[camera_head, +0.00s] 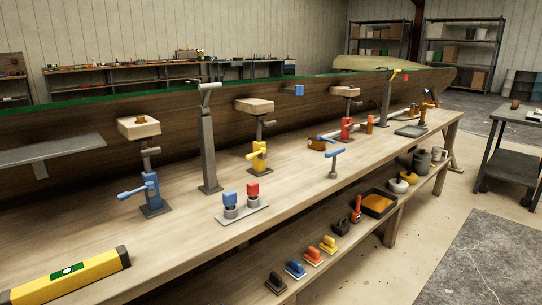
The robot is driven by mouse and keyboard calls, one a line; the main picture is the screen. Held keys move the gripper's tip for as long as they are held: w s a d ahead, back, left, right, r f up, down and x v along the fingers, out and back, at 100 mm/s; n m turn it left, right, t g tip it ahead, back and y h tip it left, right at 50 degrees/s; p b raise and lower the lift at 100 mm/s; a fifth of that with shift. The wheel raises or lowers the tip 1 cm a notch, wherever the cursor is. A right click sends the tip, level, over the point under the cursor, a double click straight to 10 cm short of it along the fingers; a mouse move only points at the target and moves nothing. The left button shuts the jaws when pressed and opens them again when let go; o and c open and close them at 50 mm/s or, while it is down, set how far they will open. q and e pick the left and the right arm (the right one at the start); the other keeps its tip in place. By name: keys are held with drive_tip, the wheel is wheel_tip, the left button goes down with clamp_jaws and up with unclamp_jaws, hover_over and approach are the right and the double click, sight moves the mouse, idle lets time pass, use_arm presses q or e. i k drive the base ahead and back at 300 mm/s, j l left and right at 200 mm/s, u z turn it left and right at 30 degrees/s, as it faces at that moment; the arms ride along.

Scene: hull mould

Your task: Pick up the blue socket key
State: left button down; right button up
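The blue socket key (335,153) looks like a T-shaped tool with a blue crossbar and a short grey shaft. It stands upright on the wooden bench (290,185), right of the centre of the head view, with clear wood around it. Whether its foot sits in something is too small to tell. Neither of my grippers is in view.
A blue jack (151,193), yellow jack (258,158) and red jack (346,129) stand along the hull (90,127). A grey post (208,150) rises between the blue and yellow jacks. A plate with blue and red knobs (243,210) lies nearer the front edge.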

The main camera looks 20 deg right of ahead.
sight(333, 174)
drive_tip(key=l+u, duration=1)
drive_tip(key=l, duration=0.3)
drive_tip(key=k+l+u, duration=0.15)
drive_tip(key=l, duration=0.25)
drive_tip(key=l+u, duration=0.1)
drive_tip(key=l, duration=0.3)
drive_tip(key=k, duration=0.05)
